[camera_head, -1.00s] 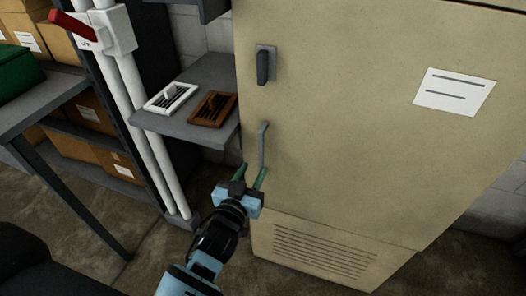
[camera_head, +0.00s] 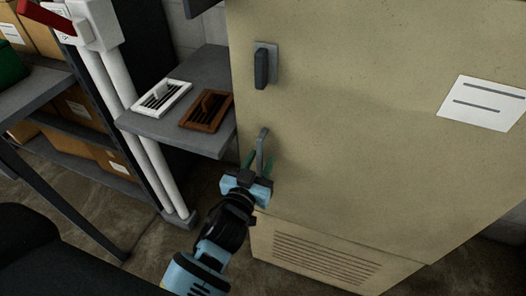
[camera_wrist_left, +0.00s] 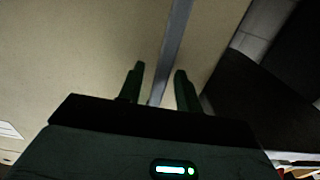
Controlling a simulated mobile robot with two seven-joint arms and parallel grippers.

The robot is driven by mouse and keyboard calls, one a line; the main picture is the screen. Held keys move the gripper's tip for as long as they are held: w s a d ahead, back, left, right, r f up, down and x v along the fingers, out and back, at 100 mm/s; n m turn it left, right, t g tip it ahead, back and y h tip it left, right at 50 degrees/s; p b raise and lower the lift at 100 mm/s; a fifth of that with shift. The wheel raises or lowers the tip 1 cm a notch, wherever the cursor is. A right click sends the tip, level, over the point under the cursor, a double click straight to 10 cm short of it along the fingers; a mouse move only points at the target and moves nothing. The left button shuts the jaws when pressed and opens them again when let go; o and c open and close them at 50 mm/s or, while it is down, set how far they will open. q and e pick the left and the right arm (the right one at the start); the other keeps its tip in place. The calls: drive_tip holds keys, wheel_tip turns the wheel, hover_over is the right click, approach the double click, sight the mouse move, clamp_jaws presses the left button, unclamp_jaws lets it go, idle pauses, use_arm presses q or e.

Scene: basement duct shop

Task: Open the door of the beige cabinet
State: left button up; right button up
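The beige cabinet (camera_head: 350,150) stands at the right of the head view, and its door looks shut. A grey vertical bar handle (camera_head: 262,139) is on the left side of the door, and a dark latch (camera_head: 261,68) on a plate sits above it. My left gripper (camera_head: 257,162) is at the handle's lower part. In the left wrist view the handle bar (camera_wrist_left: 174,45) runs between the two green fingers of the open gripper (camera_wrist_left: 158,84), with gaps visible on both sides. The handle's lower end is hidden by the gripper. My right gripper is not in view.
A grey shelf (camera_head: 180,128) with a white vent grille (camera_head: 161,98) and a brown one (camera_head: 206,110) stands left of the cabinet. White pipes (camera_head: 130,110) and a box with a red lever (camera_head: 45,14) are further left. Floor shows below the shelf.

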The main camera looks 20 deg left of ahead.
use_arm(q)
drive_tip(key=shift+w, duration=0.2)
drive_tip(key=shift+s+r, duration=0.1)
drive_tip(key=shift+s, duration=0.1)
drive_tip(key=shift+c, duration=0.2)
clamp_jaws()
